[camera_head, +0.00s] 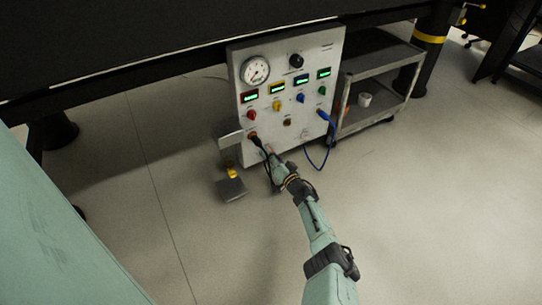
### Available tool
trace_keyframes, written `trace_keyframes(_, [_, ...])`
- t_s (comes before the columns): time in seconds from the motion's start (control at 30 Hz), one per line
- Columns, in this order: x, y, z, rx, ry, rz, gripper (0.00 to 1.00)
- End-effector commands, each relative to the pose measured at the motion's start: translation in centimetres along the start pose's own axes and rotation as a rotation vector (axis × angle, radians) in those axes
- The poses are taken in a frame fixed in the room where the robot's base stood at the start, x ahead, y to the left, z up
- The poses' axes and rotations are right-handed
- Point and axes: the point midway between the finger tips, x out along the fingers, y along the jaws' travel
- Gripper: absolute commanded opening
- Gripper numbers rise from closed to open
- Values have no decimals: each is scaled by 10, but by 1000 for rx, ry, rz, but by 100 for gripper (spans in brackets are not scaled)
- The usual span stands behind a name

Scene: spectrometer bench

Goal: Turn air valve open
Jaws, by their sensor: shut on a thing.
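A grey control panel (312,57) stands upright beneath the dark bench. It carries a round gauge (255,71), a black knob (296,61), and several green displays, with a red knob (251,116), yellow knob (277,105), blue knob (301,98) and green knob (322,90) below them. A lower red knob (252,135) is at the panel's lower left. My gripper (258,143) is at this lower red knob, its fingers shut around it as far as I can see. The fingers are small and partly hide it. I cannot read which control is the air valve.
A blue hose (328,145) hangs from the panel's right side. A grey cart (375,65) with a white roll (365,100) stands to the right. A small stand (231,188) is on the floor left of my gripper. The floor in front is clear.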

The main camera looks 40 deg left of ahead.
Motion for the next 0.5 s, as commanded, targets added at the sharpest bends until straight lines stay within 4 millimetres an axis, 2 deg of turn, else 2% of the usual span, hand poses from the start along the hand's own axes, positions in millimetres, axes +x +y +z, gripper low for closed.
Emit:
trace_keyframes(0.3, [0,0,0,0,0,1,0])
trace_keyframes(0.5, [0,0,0,14,0,1,0])
